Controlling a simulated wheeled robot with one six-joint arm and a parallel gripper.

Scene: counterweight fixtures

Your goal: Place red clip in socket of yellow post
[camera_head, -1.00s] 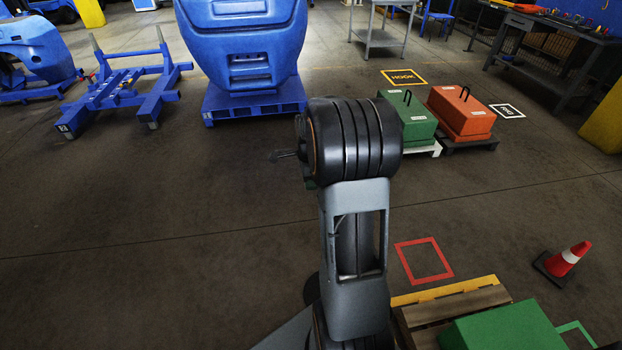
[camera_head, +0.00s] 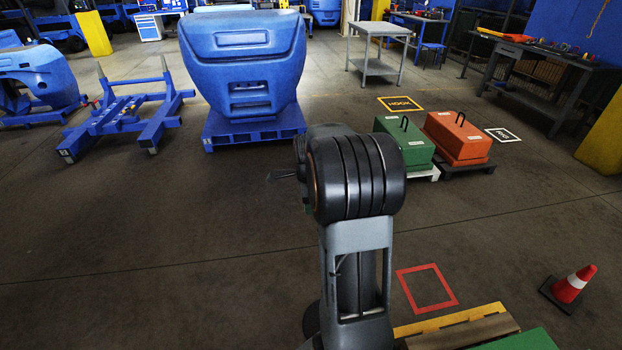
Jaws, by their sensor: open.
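My gripper (camera_head: 284,174) shows only as a small dark tip at the left of my arm's thick black joint, above the floor. It looks open, and I see nothing held in it. Most of it is hidden behind the arm. I cannot make out a red clip. A yellow post (camera_head: 92,34) stands at the back left, and a larger yellow block (camera_head: 606,130) stands at the right edge. I see no socket on either and cannot tell whether either is the task's post. Small coloured items (camera_head: 560,48) lie on the dark workbench (camera_head: 530,50), too small to identify.
Green (camera_head: 404,145) and orange (camera_head: 458,138) weights sit on pallets right of my arm. A blue tub (camera_head: 243,65) and blue frame (camera_head: 125,118) stand at left. A cone (camera_head: 570,285) stands lower right. The left foreground floor is clear.

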